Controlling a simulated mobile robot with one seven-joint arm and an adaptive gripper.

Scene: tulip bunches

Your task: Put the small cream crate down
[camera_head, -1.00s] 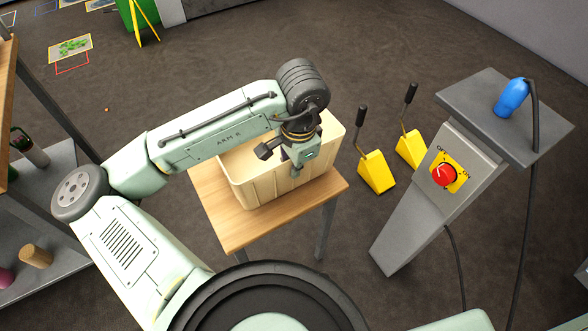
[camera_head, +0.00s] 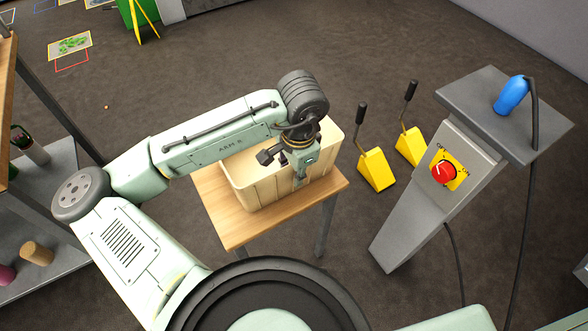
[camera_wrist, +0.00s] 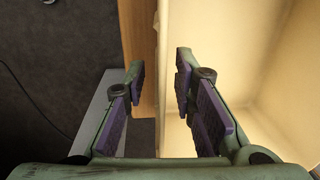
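The small cream crate (camera_head: 252,190) stands upright on a small wooden table (camera_head: 226,226), with its base on the tabletop as far as the head view shows. My gripper (camera_head: 299,178) is at the crate's right-hand front wall. In the wrist view my gripper (camera_wrist: 158,66) has its purple-padded fingers apart. One finger is outside the crate wall and the other is inside the crate (camera_wrist: 235,55), with gaps on both sides of the rim. The table's wooden edge (camera_wrist: 140,30) shows beyond the outer finger. My arm hides part of the crate's far side.
Two yellow wedges with black handles (camera_head: 376,170) (camera_head: 411,147) stand on the floor right of the table. A grey pedestal (camera_head: 436,200) with a red switch (camera_head: 443,172) and a blue plug (camera_head: 512,95) is farther right. Shelves (camera_head: 40,215) stand at the left.

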